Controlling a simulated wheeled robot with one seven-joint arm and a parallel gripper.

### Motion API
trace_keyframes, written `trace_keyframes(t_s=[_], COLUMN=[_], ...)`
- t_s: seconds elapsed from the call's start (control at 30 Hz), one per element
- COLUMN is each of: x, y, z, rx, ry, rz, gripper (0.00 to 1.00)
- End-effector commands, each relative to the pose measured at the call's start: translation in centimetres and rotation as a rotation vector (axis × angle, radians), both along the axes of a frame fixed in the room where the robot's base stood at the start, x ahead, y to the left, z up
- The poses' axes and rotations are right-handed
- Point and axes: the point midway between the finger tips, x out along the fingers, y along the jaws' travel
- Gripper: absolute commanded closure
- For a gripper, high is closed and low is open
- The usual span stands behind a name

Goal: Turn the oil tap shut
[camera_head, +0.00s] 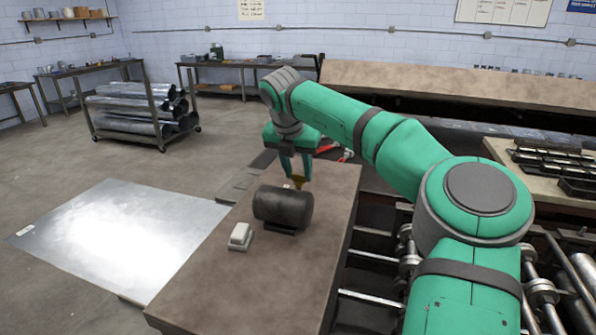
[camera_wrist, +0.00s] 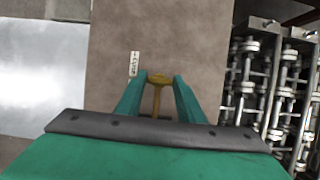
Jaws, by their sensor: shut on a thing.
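The oil tap shows as a small brass-yellow piece (camera_wrist: 158,84) with a wider head and a thin stem, between my fingers in the wrist view. In the head view a bit of the brass (camera_head: 299,183) shows at my fingertips. My gripper (camera_head: 295,179) points down at the bench, just behind a dark cylinder (camera_head: 283,208) lying on its side. The gripper also shows in the wrist view (camera_wrist: 161,78), shut on the brass tap. The fingers hide part of the tap, and I cannot tell how far it is turned.
The brown bench top (camera_head: 220,285) carries a small pale block (camera_head: 240,236) near the cylinder. A white label (camera_wrist: 134,64) lies left of the tap. Red-handled tools (camera_head: 346,154) lie behind my gripper. A shiny metal sheet (camera_head: 110,232) is at left, rollers (camera_wrist: 245,75) at right.

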Motion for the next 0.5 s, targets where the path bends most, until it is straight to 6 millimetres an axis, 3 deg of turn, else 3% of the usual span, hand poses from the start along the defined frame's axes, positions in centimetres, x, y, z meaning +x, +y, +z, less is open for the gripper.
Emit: trace_keyframes(t_s=[0.1, 0.13, 0.2, 0.5], x=[0.02, 0.02, 0.02, -0.03], y=[-0.02, -0.02, -0.02, 0.01], z=[0.10, 0.10, 0.09, 0.15], rx=[0.001, 0.001, 0.001, 0.001], ry=[-0.001, -0.002, -0.001, -0.001], rz=[-0.001, -0.001, -0.001, 0.000], gripper=[0.88, 0.58, 0.47, 0.47])
